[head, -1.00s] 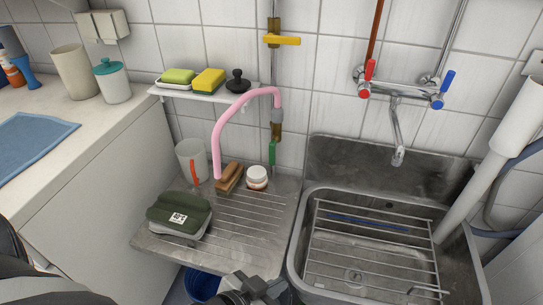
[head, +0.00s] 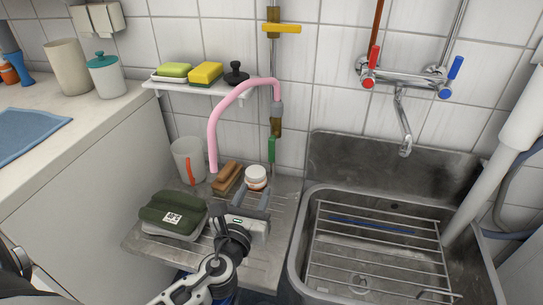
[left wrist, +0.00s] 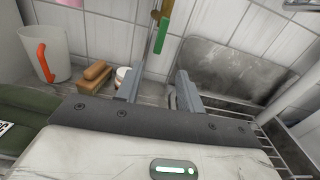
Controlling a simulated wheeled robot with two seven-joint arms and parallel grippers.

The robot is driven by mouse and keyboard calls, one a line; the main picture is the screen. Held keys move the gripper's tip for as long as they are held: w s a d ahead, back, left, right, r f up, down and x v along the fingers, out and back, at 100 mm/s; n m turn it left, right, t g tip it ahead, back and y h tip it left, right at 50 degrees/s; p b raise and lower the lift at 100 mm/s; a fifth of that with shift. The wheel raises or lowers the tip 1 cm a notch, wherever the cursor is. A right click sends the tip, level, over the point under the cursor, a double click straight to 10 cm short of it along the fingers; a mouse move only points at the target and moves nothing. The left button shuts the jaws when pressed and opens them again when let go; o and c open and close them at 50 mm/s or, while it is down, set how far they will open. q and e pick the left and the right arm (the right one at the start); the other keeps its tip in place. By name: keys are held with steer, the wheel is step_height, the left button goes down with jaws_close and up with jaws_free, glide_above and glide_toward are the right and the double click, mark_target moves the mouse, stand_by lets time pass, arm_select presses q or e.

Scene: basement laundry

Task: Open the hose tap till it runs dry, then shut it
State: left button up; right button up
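A pipe on the tiled wall carries a yellow lever (head: 281,28), lying crosswise. Lower down is a brass tap body (head: 275,125) with a green lever (head: 271,149) hanging straight down; it also shows in the left wrist view (left wrist: 161,48). A pink hose (head: 225,108) arches left from a grey connector at the tap, its end hanging beside a pale jug (head: 186,160) with an orange-red handle. I cannot tell whether water runs. My left gripper (head: 246,199) is open and empty over the draining board, below and in front of the green lever. My right gripper is out of view.
A brush (head: 227,178), a white-lidded jar (head: 256,177) and a folded green cloth (head: 172,212) crowd the draining board (head: 265,248). A shelf (head: 200,88) with sponges is above. The sink (head: 345,194) with a wire rack and mixer tap (head: 402,115) is right.

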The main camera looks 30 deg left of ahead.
mark_target(271, 153)
arm_select(q)
steer(key=x, duration=1.6)
steer(key=shift+r+b, duration=0.3)
jaws_close()
